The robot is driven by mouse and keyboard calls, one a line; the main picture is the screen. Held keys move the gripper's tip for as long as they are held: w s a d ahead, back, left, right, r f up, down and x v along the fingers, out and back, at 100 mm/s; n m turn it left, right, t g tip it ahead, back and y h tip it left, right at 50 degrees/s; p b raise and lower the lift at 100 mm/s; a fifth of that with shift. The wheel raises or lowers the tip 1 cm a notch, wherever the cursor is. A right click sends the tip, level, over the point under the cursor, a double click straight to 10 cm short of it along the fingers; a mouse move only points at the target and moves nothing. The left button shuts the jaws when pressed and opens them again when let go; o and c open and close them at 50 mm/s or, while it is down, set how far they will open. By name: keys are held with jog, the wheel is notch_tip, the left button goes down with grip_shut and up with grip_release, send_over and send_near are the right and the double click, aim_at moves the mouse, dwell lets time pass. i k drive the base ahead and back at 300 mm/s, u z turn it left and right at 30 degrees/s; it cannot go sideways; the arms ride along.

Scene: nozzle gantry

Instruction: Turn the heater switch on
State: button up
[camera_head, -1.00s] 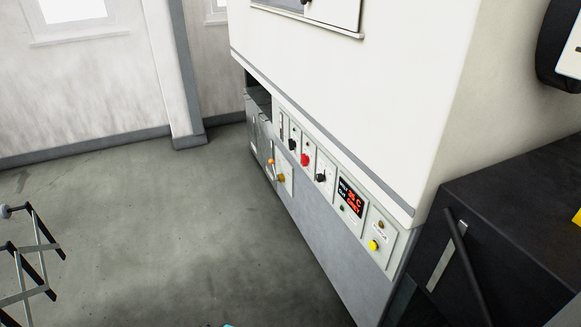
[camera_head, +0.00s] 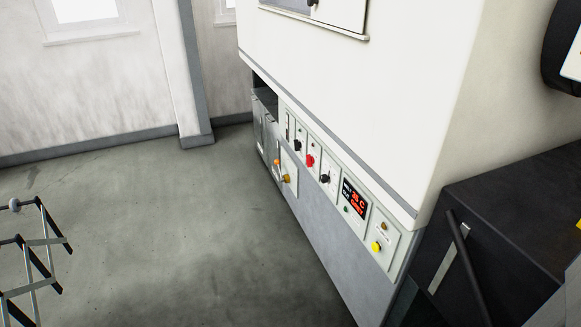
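A control panel (camera_head: 334,170) runs along the lower front of a large white cabinet (camera_head: 350,110). It carries a black knob (camera_head: 297,145), a red knob (camera_head: 310,160), another black knob (camera_head: 325,178), a red-lit display (camera_head: 354,199) and a yellow button (camera_head: 376,246). Below it, a small plate holds orange knobs (camera_head: 287,179). The labels are too small to read, so I cannot tell which control is the heater switch or its state. My gripper is not clearly in view.
A black cabinet (camera_head: 510,210) with a long dark handle stands at the right. A folding metal frame (camera_head: 38,255) stands at the left edge. Grey floor (camera_head: 170,220) is open in front of the white cabinet. A wall with a window is at the back.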

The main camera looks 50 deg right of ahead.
aim_at(310, 160)
jog(key=i, duration=0.95)
jog(key=u, duration=0.15)
jog(key=k, duration=0.9)
jog(key=z, duration=0.15)
jog(key=i, duration=0.65)
